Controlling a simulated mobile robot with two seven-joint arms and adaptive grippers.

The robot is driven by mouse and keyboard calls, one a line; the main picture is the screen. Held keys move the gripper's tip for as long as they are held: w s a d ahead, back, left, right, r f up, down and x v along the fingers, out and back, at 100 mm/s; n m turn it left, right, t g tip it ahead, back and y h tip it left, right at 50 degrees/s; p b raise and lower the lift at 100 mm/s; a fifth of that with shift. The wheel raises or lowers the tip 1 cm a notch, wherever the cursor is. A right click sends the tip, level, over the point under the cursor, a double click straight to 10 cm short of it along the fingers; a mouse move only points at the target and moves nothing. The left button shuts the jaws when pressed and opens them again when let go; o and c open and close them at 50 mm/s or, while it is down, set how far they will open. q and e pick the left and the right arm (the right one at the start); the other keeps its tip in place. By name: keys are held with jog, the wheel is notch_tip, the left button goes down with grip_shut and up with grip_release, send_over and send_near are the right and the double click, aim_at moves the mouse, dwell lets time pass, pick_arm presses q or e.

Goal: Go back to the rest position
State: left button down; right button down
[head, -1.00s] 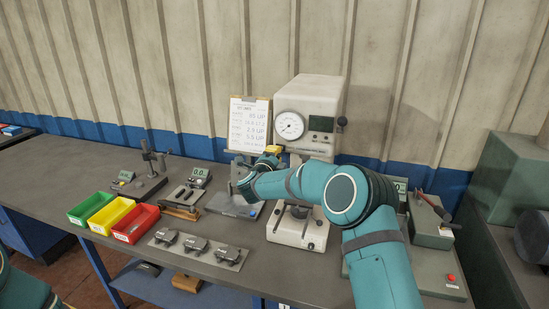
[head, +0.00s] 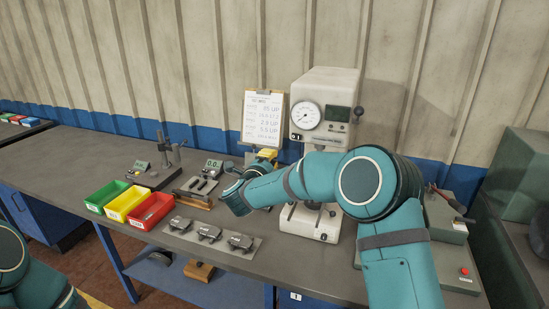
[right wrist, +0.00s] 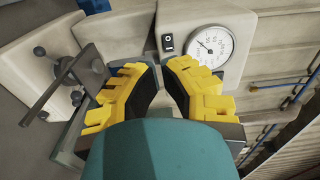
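My right arm reaches in from the right in the head view, its teal wrist over the bench. The yellow fingers of my right gripper (head: 264,157) show partly beside the hardness tester, mostly hidden by my wrist. In the right wrist view the two yellow fingers (right wrist: 159,72) are apart with nothing seen between them, so the gripper is open. The tester's round dial (right wrist: 208,46) is beyond them. My left arm shows only at the lower left of the head view; its gripper is out of view.
The hardness tester (head: 328,90) stands behind my right forearm. Green (head: 107,197), yellow (head: 126,203) and red (head: 151,211) bins stand on the left. A plate (head: 250,254) with three metal parts lies at the front edge. A clipboard (head: 263,118) is at the back.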

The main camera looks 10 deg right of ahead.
jog(key=s+a+f+n+g+y+b, duration=0.1)
jog(key=s+a+f+n+y, duration=0.25)
jog(key=f, duration=0.55)
jog(key=s+f+n+g+y, duration=0.1)
jog(key=s+f+n+y, duration=0.25)
jog(key=f+n, duration=0.4)
jog(key=s+a+f+n+g+y+b, duration=0.1)
jog(key=s+a+f+n+y, duration=0.25)
jog(key=f, duration=0.65)
jog(key=s+f+n+g+y+b, duration=0.1)
jog(key=s+f+n+g, duration=0.3)
jog(key=s, duration=1)
jog(key=s+f+n+g+y, duration=0.3)
jog(key=s+f+n+g, duration=0.1)
jog(key=s+f, duration=0.6)
jog(key=s+g, duration=0.1)
jog(key=s, duration=0.2)
jog(key=shift+s+a+g+b, duration=0.25)
jog(key=shift+s+g+b, duration=0.1)
jog(key=shift+s+g, duration=0.05)
jog(key=shift+n, duration=0.25)
